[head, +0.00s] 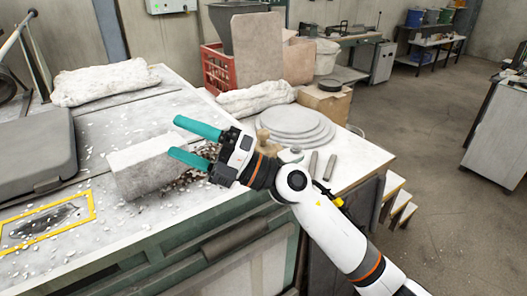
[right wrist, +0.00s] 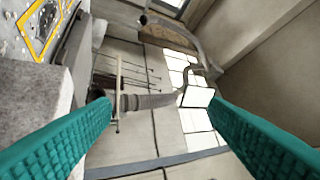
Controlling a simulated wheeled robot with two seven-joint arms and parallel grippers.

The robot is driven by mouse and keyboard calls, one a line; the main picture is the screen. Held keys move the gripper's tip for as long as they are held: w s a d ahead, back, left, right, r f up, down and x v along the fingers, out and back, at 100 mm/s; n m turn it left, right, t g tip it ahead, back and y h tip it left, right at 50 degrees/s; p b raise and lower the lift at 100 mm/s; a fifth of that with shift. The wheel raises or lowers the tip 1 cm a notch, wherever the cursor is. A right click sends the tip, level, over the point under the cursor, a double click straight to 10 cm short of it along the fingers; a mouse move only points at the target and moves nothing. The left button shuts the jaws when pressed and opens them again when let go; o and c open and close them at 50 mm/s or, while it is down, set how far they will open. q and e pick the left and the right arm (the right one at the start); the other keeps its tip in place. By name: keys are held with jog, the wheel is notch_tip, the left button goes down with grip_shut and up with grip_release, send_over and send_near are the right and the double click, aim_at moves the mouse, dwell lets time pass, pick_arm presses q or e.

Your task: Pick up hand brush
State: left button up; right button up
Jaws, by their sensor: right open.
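I cannot make out the hand brush for sure. A small tan wooden piece (head: 263,137) shows just behind my right gripper, partly hidden, and may be part of it. My right gripper (head: 178,137) is open and empty, with teal fingers pointing left over the workbench (head: 130,85). It is above and beside a rough grey block (head: 140,168); the lower finger overlaps the block's right end in the picture. In the right wrist view the two fingers (right wrist: 158,105) are wide apart with nothing between them. My left gripper is not in view.
White chips and dark crumbs litter the bench around the block. A pale sack (head: 105,82) and a dark grey case (head: 35,152) lie to the left. Stacked round grey discs (head: 295,125) and two short grey bars (head: 330,167) lie right. A red crate (head: 217,70) stands behind.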

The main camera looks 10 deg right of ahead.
notch_tip(320, 180, down, 3)
jog(key=w+a+n+g+h, duration=0.2)
jog(key=a+n+g+h, duration=0.1)
jog(key=n+g+h, duration=0.25)
jog(key=m+t+h, duration=0.2)
jog(key=t+h, duration=0.1)
jog(key=h, duration=1.2)
send_near(264, 134)
jog(key=x, duration=0.3)
jog(key=p+x, duration=0.2)
jog(key=x, duration=0.4)
jog(key=shift+d+p, duration=0.1)
jog(key=shift+p, duration=0.25)
jog(key=shift+w+f+p, duration=0.25)
jog(key=shift+f+p, duration=0.2)
jog(key=shift+p, duration=0.1)
jog(key=p+x, duration=0.2)
jog(key=x, duration=0.1)
jog(key=shift+w+f, duration=0.2)
jog(key=shift+f, duration=0.1)
jog(key=shift+w+f, duration=0.15)
jog(key=shift+f, duration=0.25)
